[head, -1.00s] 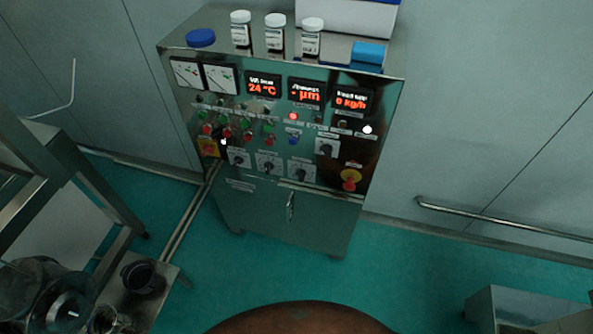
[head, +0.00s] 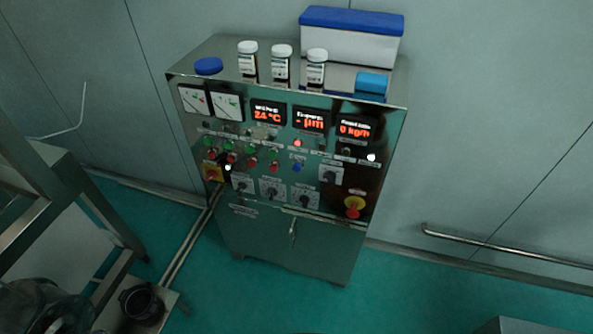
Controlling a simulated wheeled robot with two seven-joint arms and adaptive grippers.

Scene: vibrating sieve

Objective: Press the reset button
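The control cabinet (head: 300,233) stands against the wall in the middle of the head view. Its sloped front panel carries a blue button (head: 298,167) right of several green and red buttons (head: 250,158). A red emergency knob on a yellow base (head: 354,207) is at the lower right, and a white lit button or lamp (head: 371,157) is above it. The small labels are too blurred to read, so I cannot tell for certain which is the reset button. Neither of my grippers is in view.
Three white-capped bottles (head: 281,64), a blue lid (head: 208,66), a blue box (head: 372,83) and a white bin with blue lid (head: 350,38) stand on the cabinet. A metal frame (head: 100,215) is at left. The green floor (head: 420,290) before the cabinet is clear.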

